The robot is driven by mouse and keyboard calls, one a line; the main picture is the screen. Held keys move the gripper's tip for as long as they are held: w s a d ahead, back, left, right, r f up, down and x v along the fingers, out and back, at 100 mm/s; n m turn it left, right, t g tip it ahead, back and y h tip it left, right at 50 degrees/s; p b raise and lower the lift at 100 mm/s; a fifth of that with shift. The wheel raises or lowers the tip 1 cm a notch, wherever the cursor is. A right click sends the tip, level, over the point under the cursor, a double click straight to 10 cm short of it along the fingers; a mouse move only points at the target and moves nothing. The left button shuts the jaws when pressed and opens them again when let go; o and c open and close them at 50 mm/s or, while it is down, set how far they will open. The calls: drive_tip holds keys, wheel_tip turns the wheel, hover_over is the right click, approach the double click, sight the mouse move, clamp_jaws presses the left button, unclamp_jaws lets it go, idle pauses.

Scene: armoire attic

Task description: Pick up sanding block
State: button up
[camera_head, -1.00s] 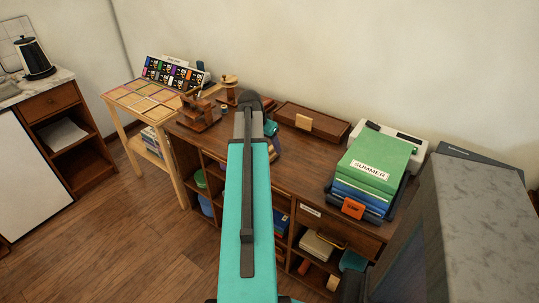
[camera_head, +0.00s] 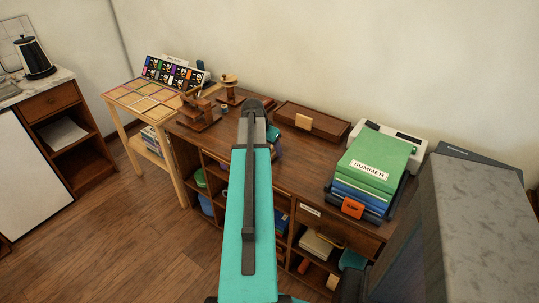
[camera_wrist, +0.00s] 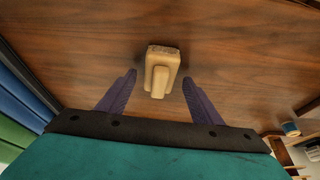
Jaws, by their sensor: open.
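The sanding block (camera_wrist: 163,68) is a pale tan block with a narrower raised grip. In the wrist view it lies on the brown wooden desk top (camera_wrist: 235,60), slightly above the picture's middle. My gripper (camera_wrist: 160,77) is open, with a dark purple finger on each side of the block. There is a visible gap between the block and each finger, and nothing is held. In the head view my teal arm covers much of the desk, and I cannot make out the block there.
A green and blue SUMMER binder stack (camera_head: 373,170) stands right on the desk. A brown box (camera_head: 318,119) with a tan front piece lies at the back. Wooden stands (camera_head: 197,110) are at the left. A small cup (camera_wrist: 290,129) sits right in the wrist view.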

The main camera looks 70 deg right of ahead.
drive_tip(key=c, duration=1.2)
drive_tip(key=shift+o, duration=0.2)
drive_tip(key=shift+r, duration=0.1)
drive_tip(key=shift+r+b, duration=0.35)
drive_tip(key=shift+r, duration=1.35)
drive_tip(key=a, duration=0.7)
drive_tip(key=a+b, duration=0.1)
drive_tip(key=a, duration=0.3)
drive_tip(key=shift+s+r, duration=0.25)
drive_tip(key=shift+r, duration=0.15)
drive_tip(key=shift+f+b, duration=0.1)
drive_tip(key=shift+b, duration=1.2)
drive_tip(key=a+b, duration=0.1)
drive_tip(key=b, duration=0.2)
